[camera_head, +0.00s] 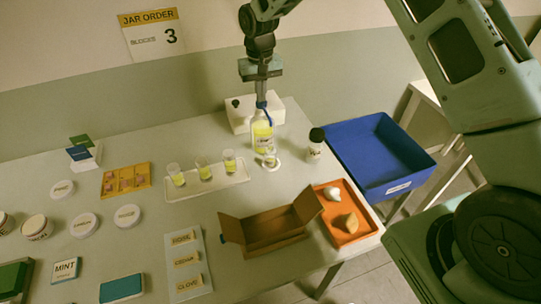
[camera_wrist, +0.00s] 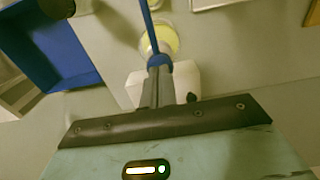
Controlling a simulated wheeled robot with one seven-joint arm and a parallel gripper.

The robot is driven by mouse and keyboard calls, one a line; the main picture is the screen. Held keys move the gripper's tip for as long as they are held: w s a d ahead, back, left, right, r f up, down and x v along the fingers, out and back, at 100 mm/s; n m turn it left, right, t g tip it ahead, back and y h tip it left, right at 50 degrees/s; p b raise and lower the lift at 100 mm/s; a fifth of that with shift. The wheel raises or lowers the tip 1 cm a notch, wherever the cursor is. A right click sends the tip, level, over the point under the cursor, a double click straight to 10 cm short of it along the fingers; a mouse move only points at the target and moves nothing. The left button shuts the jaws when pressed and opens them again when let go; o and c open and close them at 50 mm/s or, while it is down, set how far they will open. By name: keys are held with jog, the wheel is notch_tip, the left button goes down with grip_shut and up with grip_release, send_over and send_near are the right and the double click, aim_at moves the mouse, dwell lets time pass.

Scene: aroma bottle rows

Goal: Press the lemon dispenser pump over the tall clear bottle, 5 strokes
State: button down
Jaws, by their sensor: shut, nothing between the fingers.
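The dispenser bottle (camera_head: 262,137) holds yellow liquid and has a blue pump head (camera_head: 262,105). It stands near the back of the table; its yellow body shows partly in the wrist view (camera_wrist: 163,40). My gripper (camera_head: 261,99) is shut and empty, pointing down with its fingertips at the pump head; whether they touch is unclear. In the wrist view the shut fingers (camera_wrist: 159,85) end at the blue pump part (camera_wrist: 150,35). A small pale round item (camera_head: 270,160) sits just in front of the dispenser. I cannot tell which vessel is the tall clear bottle.
A white tray (camera_head: 207,193) with three small glasses of yellow liquid lies to the left. A white box (camera_head: 238,120) stands behind. A black-capped bottle (camera_head: 314,150), blue bin (camera_head: 380,160), orange tray (camera_head: 357,238) and open cardboard box (camera_head: 265,245) lie right and front.

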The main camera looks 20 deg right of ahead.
jog(key=shift+r+p, duration=0.9)
jog(key=shift+r, duration=0.5)
jog(key=shift+f, duration=0.25)
jog(key=shift+f+b, duration=0.9)
jog(key=shift+f, duration=0.4)
jog(key=shift+r+p, duration=0.95)
jog(key=shift+r, duration=0.6)
jog(key=shift+f, duration=0.15)
